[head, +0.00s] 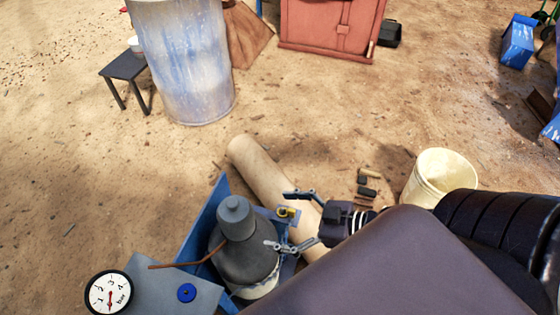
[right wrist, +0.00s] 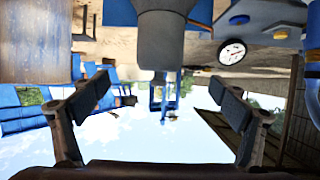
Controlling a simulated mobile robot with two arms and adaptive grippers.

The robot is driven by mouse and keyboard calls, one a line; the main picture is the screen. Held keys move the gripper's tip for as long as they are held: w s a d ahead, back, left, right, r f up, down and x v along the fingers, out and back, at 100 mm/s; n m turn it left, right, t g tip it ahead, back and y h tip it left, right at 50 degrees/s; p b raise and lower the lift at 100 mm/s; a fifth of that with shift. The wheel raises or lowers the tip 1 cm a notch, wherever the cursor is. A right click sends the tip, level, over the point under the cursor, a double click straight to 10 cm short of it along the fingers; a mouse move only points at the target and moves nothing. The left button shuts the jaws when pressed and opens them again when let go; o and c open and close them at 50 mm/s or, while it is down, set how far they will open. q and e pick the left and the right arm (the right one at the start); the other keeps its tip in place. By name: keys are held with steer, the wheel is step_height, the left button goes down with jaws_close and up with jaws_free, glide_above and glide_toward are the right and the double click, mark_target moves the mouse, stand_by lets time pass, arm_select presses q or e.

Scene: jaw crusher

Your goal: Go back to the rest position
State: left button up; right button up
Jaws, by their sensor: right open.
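My right gripper (head: 282,220) reaches in from the lower right of the head view, its two fingers spread wide with nothing between them that it grips. My left gripper is not in the head view.
A pressure gauge (head: 109,293) and blue knob (head: 187,292) sit at the lower left. A tan cylinder (head: 262,172) lies behind the gripper. A cream bucket (head: 440,173) stands right. A large drum (head: 185,60) and small table (head: 124,68) stand farther back. Sandy ground between is mostly clear.

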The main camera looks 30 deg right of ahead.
steer(key=w+d+f+m+h, duration=0.15)
steer(key=d+f+h, duration=0.25)
steer(key=d+f, duration=0.6)
steer(key=s+d+f+m+g+h, duration=0.1)
steer(key=s+d+f, duration=0.15)
steer(key=f, duration=0.45)
steer(key=s+d+f+m+g+h, duration=0.1)
steer(key=s+d+f+h, duration=0.15)
steer(key=f, duration=0.45)
steer(key=s+d+f+m+g+h, duration=0.1)
steer(key=s+d+f, duration=0.15)
steer(key=f, duration=0.45)
steer(key=s+a+f+g, duration=0.3)
steer(key=s+a+f, duration=0.4)
steer(key=s, duration=0.3)
steer(key=s+a+f+g, duration=0.3)
steer(key=s+a+f, duration=0.5)
steer(key=s, duration=0.3)
steer(key=shift+s+f+m+g, duration=0.15)
steer(key=shift+f+m+g, duration=0.25)
steer(key=shift+f, duration=0.35)
